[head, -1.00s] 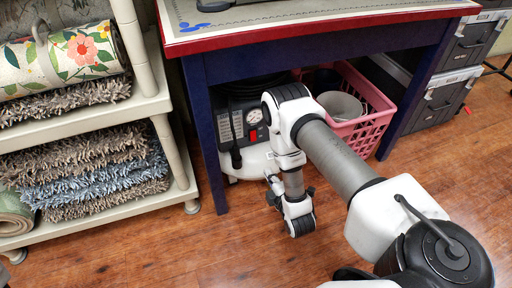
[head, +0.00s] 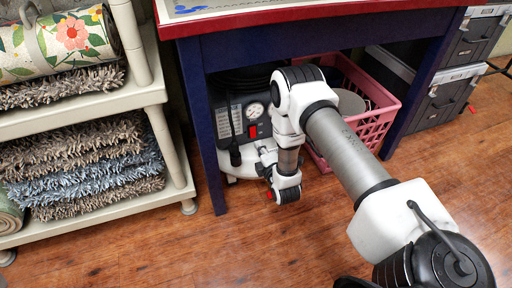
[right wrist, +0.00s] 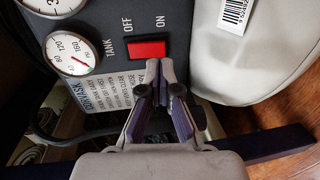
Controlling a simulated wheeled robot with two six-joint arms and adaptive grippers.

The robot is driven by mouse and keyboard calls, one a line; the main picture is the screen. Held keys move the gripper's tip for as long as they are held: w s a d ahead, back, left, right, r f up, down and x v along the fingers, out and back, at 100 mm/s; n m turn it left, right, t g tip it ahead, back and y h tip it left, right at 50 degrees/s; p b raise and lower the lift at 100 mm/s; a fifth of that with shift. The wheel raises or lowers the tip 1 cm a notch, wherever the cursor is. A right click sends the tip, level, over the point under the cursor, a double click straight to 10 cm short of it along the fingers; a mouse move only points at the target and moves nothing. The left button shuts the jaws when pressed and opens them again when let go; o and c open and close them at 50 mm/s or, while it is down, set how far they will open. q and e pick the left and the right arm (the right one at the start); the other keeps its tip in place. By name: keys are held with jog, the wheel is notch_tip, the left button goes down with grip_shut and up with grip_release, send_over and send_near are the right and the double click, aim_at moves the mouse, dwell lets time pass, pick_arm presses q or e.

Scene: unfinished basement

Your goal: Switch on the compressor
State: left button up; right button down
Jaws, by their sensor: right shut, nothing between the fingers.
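The compressor (head: 229,104) stands under the blue table, its dark front panel facing out with gauges and a red switch (head: 252,131). In the right wrist view the red rocker switch (right wrist: 147,49) sits between the words OFF and ON; I cannot tell which way it is tipped. My right gripper (head: 262,151) is in front of the panel. In the right wrist view its fingertips (right wrist: 160,66) are together, empty, at the lower edge of the switch near its ON end. I cannot tell whether they touch it. My left gripper is out of view.
The blue table (head: 300,44) with a red edge stands over the compressor, its leg (head: 205,135) close left of it. A pink basket (head: 374,127) stands to the right, behind my right arm. A shelf with rugs (head: 150,92) is at left. The wooden floor in front is clear.

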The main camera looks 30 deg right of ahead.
aim_at(253, 137)
jog(key=b+x, duration=0.1)
jog(key=x, duration=0.2)
jog(key=shift+w+f, duration=0.15)
jog(key=shift+w, duration=0.1)
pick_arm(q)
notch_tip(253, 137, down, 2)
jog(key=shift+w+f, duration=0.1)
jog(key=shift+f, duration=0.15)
pick_arm(e)
jog(key=shift+w, duration=0.1)
jog(key=shift+w+d, duration=0.1)
jog(key=shift+w, duration=0.15)
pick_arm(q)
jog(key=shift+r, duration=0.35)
pick_arm(e)
jog(key=shift+f, duration=0.1)
